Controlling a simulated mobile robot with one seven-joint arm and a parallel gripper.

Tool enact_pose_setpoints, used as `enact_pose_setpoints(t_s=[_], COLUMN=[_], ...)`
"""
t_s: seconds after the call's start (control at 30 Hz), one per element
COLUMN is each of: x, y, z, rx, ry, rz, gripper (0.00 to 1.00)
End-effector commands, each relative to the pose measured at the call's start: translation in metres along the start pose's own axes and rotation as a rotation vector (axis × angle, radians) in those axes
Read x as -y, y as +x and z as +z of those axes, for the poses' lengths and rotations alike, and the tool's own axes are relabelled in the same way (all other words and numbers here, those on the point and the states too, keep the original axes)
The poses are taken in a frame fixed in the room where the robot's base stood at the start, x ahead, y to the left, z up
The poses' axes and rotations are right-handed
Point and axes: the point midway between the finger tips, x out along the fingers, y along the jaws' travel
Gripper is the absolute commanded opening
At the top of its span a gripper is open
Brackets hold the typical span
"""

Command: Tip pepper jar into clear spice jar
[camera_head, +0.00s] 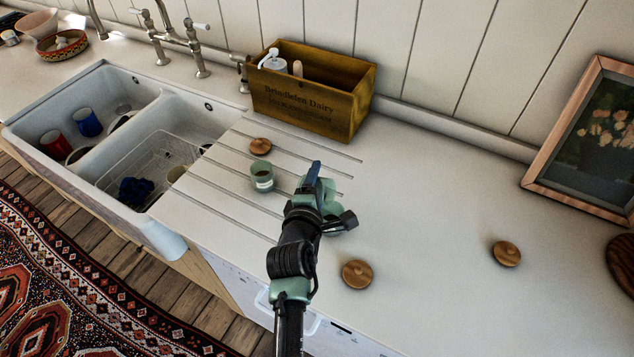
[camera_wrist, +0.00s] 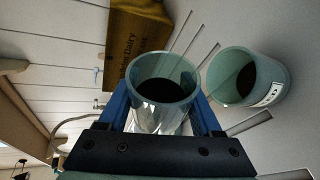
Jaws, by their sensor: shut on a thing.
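My gripper (camera_head: 314,172) is over the right part of the grooved drainboard. In the wrist view its two blue fingers (camera_wrist: 162,115) are shut on a clear glass jar (camera_wrist: 160,92) with an open top and a dark inside. In the head view my gripper hides most of this held jar. In the wrist view this labelled jar (camera_wrist: 240,78) is to the right of the held one, with dark contents. No readable label shows which jar holds pepper.
Wooden lids lie on the counter: one behind the labelled jar (camera_head: 260,146), one right of my arm (camera_head: 357,273), one farther right (camera_head: 507,253). A wooden box (camera_head: 310,95) stands behind, a double sink (camera_head: 180,120) left, a picture frame (camera_head: 545,150) right. The right counter is mostly clear.

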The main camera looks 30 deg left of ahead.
Motion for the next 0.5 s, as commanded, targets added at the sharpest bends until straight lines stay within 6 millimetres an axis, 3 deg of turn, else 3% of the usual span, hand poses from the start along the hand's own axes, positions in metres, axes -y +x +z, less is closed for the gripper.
enact_pose_setpoints(t_s=[0.5], x=[0.0048], y=[0.0006], z=[0.0015], rx=[-0.049], ry=[0.185], rz=[0.068], gripper=[0.0])
